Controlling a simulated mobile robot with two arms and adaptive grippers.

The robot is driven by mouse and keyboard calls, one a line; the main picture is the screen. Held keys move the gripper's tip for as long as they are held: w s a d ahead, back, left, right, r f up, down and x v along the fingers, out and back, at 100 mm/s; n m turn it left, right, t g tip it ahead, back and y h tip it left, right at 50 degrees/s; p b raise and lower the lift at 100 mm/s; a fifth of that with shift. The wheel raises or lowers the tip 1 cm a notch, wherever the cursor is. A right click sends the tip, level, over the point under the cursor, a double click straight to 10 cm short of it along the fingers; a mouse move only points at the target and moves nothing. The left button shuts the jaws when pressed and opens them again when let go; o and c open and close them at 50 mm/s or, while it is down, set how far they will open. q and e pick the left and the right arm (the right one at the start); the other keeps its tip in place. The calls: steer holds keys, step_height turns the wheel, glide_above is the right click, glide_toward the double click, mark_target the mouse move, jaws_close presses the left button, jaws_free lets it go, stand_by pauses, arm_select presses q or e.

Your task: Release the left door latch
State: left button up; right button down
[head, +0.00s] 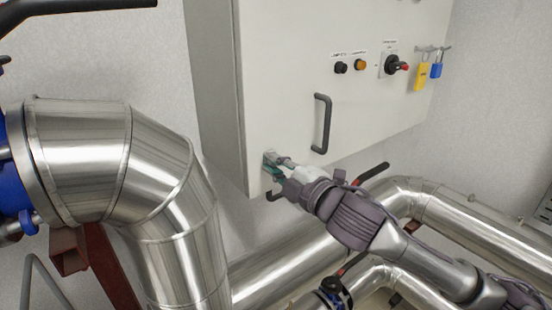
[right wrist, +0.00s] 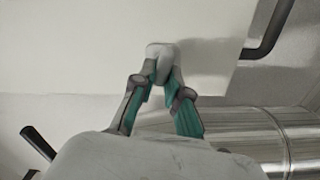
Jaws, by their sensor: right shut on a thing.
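The left door latch (right wrist: 163,58) shows in the right wrist view as a small grey piece between my right fingertips. In the head view the latch (head: 270,158) sits at the lower left corner of the cabinet door (head: 290,95), mostly hidden by my gripper. My right gripper (head: 279,170) is at that corner, shut on the latch; its green-padded fingers also show in the right wrist view (right wrist: 162,75). My left gripper is not in view.
A black door handle (head: 322,123) stands out just above and right of my right gripper. Large shiny pipes (head: 290,270) run below the cabinet. A yellow padlock (head: 421,76) and a blue padlock (head: 436,70) hang at the door's right side.

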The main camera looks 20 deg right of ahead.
steer(key=shift+f+n+p, duration=0.1)
steer(key=shift+n+p, duration=0.4)
steer(key=shift+n, duration=1)
steer(key=c, duration=1.2)
jaws_free()
steer(key=shift+f, duration=0.1)
steer(key=shift+s, duration=0.15)
steer(key=v, duration=0.7)
steer(key=shift+s, duration=0.1)
